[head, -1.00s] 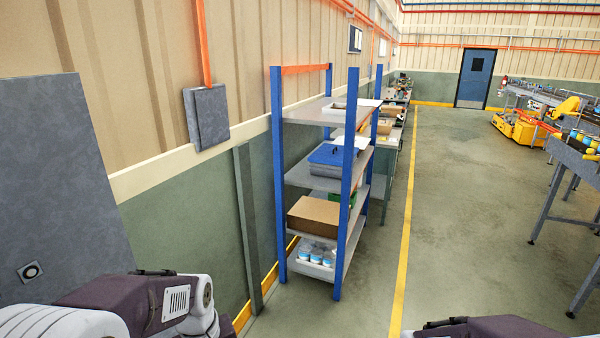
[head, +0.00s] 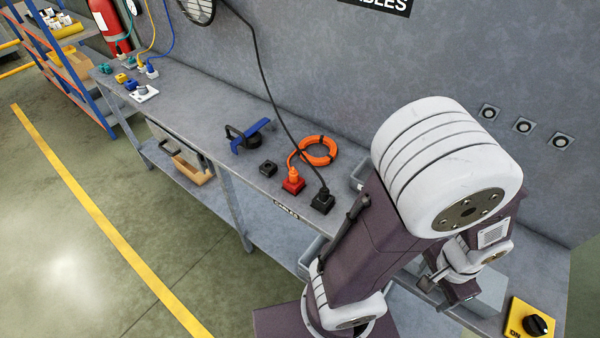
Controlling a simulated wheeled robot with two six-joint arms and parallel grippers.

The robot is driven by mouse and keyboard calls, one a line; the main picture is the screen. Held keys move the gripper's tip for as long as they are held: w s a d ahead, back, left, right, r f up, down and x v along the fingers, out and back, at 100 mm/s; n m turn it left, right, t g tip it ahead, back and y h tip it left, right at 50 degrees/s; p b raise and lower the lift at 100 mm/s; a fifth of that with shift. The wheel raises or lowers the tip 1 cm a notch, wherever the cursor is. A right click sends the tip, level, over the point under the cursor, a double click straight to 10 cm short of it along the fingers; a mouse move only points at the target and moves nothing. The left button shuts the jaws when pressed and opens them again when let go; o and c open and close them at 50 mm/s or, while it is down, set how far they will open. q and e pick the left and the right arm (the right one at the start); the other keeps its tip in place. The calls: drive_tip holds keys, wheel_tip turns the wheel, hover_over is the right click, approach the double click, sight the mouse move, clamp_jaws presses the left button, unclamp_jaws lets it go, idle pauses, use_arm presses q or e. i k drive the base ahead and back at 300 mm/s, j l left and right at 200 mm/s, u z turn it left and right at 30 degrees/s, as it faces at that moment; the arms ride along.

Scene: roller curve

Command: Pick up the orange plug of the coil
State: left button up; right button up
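The orange cable coil (head: 322,151) lies on the grey bench. Its cable leads to the orange plug (head: 292,174), which stands upright at the red socket block (head: 293,186); I cannot tell how deep it sits. My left gripper (head: 446,286), which I take to be the one on the arm at the right, hangs over the right part of the bench, pointing down and apart from the plug. Its fingers are small and partly hidden, so their opening is unclear. My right gripper is out of view.
A black plug in a black block (head: 322,201) stands close right of the red block, its cable rising to a lamp. A small black block (head: 268,168) and a blue-handled black clamp-like object (head: 246,134) lie left. A yellow switch box (head: 530,326) is at lower right.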

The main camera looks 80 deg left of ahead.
sight(294, 175)
drive_tip(key=u, duration=2.8)
